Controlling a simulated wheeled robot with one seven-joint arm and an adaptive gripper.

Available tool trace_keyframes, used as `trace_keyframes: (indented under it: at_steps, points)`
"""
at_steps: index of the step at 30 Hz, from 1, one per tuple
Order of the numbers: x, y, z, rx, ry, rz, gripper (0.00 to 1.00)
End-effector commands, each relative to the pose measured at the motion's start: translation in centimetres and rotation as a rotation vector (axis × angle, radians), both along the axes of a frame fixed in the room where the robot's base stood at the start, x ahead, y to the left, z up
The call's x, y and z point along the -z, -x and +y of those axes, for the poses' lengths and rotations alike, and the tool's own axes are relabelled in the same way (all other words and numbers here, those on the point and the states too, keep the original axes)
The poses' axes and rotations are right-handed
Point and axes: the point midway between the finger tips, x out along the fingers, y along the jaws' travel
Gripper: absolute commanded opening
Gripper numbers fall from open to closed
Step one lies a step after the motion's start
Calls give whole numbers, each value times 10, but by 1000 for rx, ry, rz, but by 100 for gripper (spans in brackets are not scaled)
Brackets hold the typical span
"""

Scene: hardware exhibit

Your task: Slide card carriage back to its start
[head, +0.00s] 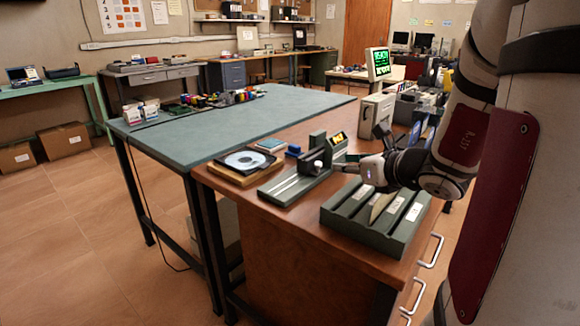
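The card device (293,181) sits on the brown wooden cabinet top, with a dark green base and pale metal rails. The card carriage (317,157), a dark green block with a white round part on its front, stands at the right end of the rails, beside an upright housing with a small yellow display (337,139). The left stretch of rail is bare. My gripper (345,167) reaches in from the right, its tip close to the carriage's right side. I cannot tell whether it touches. The finger gap is too small and dark to judge.
A green slotted tray (345,218) with white labels and a cream card lies just below my gripper. A disc in a black case (245,160) lies left of the device. A small blue block (293,150) sits behind it. The green-topped table (220,125) has wide free room.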

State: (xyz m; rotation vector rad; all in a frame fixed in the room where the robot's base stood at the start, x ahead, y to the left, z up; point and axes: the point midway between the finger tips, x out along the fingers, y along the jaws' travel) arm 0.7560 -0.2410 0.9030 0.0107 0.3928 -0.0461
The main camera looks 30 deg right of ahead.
Motion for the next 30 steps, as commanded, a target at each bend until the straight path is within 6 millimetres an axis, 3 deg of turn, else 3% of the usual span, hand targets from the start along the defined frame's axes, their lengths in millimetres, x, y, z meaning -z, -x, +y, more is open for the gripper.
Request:
trace_keyframes:
  at_steps: [9,15,29,30]
  points:
    - [27,-59,-2,-4,1,3,25]
    - [36,-84,-3,-3,1,1,25]
    - [39,-95,-4,-2,0,-1,25]
    - [39,-94,-4,-2,0,-1,18]
